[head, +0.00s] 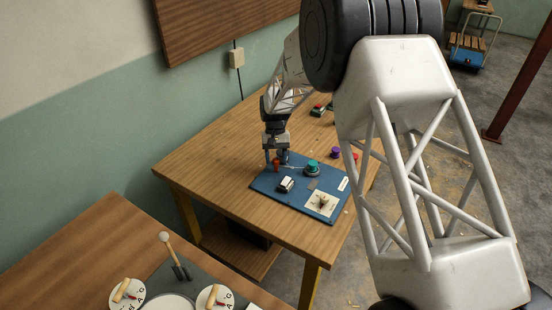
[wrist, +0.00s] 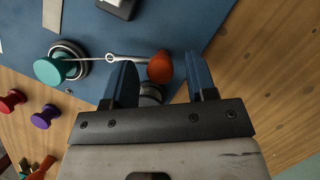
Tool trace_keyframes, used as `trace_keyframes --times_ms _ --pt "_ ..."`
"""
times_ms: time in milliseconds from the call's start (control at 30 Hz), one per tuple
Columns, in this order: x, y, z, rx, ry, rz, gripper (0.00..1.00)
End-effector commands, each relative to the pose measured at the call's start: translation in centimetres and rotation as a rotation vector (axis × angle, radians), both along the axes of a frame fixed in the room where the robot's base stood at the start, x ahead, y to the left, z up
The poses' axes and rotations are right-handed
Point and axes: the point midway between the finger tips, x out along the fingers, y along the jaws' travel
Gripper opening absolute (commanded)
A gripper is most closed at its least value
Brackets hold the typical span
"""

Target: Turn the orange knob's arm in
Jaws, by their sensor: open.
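The orange knob (head: 276,164) stands near the back left of the blue board (head: 262,184). In the wrist view the orange knob (wrist: 159,68) appears between the two blue fingers of my gripper (wrist: 161,70). A thin metal arm (wrist: 130,58) runs left from the knob to a ring-shaped end, pointing towards the teal knob (wrist: 58,66). My gripper (head: 275,154) is open over the orange knob in the head view, fingers pointing down. I see gaps between knob and fingers in the wrist view; the knob's base is partly hidden.
The teal knob (head: 312,167) stands right of the orange one. A white rocker switch (head: 286,184) and a dial plate (head: 323,203) are on the board's front side. Purple (head: 335,152) and red knobs stand beyond the board. Bare wood lies left of the board.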

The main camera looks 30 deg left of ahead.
Motion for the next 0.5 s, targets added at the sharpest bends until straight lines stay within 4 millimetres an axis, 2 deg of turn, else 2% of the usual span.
trace_keyframes --times_ms 167,500 --pt "0.4 0.3 1.1 0.001 -0.002 0.0 0.52" --pt "1.7 1.2 4.9 0.001 -0.002 0.0 0.52"
